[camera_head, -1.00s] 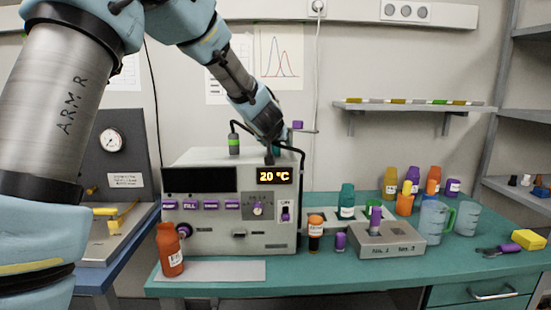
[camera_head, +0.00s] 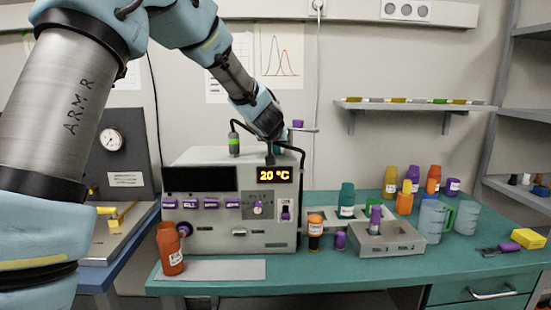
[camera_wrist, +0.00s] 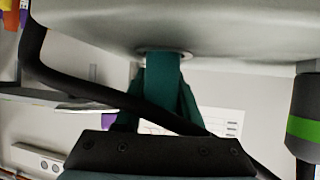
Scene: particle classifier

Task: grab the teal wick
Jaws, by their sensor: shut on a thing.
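The teal wick (camera_wrist: 164,75) shows in the wrist view as a dark teal band at a pale ring (camera_wrist: 178,54) in the grey machine body. A black cable crosses in front of its lower part. My gripper (camera_head: 270,138) is at the top of the grey machine (camera_head: 212,157) in the head view. It is shut on the wick. Its dark bolted edge (camera_wrist: 160,155) fills the bottom of the wrist view, and the fingertips are not clear there. In the head view the wick is mostly hidden by my gripper; a small teal patch shows beside it.
A black cable (camera_wrist: 100,90) loops close by my gripper. A green-banded post (camera_head: 234,144) stands on the machine to the left. A purple-tipped bracket (camera_head: 299,125) is just right. Bottles, beakers and a grey block (camera_head: 405,240) stand on the bench to the right.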

